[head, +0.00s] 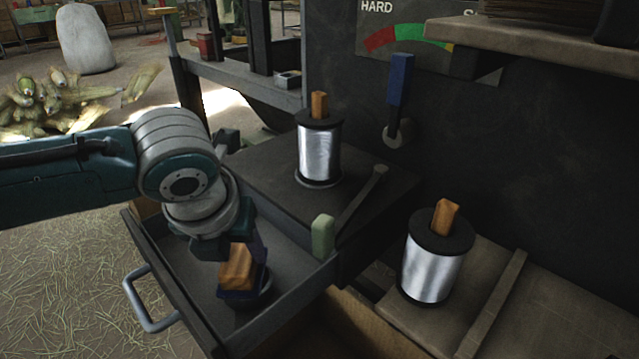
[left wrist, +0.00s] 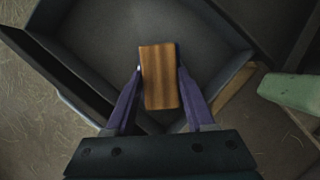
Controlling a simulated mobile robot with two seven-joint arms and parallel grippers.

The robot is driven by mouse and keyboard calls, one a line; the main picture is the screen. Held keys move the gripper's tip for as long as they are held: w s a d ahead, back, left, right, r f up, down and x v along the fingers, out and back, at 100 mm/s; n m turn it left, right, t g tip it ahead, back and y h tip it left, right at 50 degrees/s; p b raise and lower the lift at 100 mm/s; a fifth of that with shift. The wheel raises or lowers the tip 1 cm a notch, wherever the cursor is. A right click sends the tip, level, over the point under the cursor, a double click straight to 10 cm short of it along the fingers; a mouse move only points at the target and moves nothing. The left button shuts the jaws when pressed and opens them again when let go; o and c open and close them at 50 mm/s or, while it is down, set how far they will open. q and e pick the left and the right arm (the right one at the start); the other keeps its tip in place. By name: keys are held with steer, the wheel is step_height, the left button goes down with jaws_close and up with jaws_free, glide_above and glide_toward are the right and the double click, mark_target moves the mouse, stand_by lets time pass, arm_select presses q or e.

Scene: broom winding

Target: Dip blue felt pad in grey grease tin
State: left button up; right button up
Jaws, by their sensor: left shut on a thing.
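My left gripper (head: 245,255) reaches down into the open drawer, shut on the wooden back of the felt pad (head: 236,270). The dark blue felt (head: 234,295) shows under the wood. The pad is at the tin's mouth; I cannot tell whether the felt touches grease. My right gripper is out of view.
The drawer (head: 180,302) has a metal handle (head: 150,300) and raised walls close around the gripper. A pale green handle (head: 322,237) stands at its right edge. Two wire spools (head: 320,152) (head: 433,265) stand behind and to the right. A blue-handled lever (head: 400,82) is on the dark panel.

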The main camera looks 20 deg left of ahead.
mark_target(238, 257)
arm_select(q)
steer(key=shift+f, duration=0.35)
steer(key=shift+f, duration=0.15)
stand_by(1.7)
step_height(238, 257, up, 7)
steer(key=p, duration=0.8)
steer(key=shift+r, duration=0.2)
steer(key=shift+f, duration=0.1)
steer(key=shift+f, duration=0.1)
step_height(238, 257, down, 7)
steer(key=b, duration=0.8)
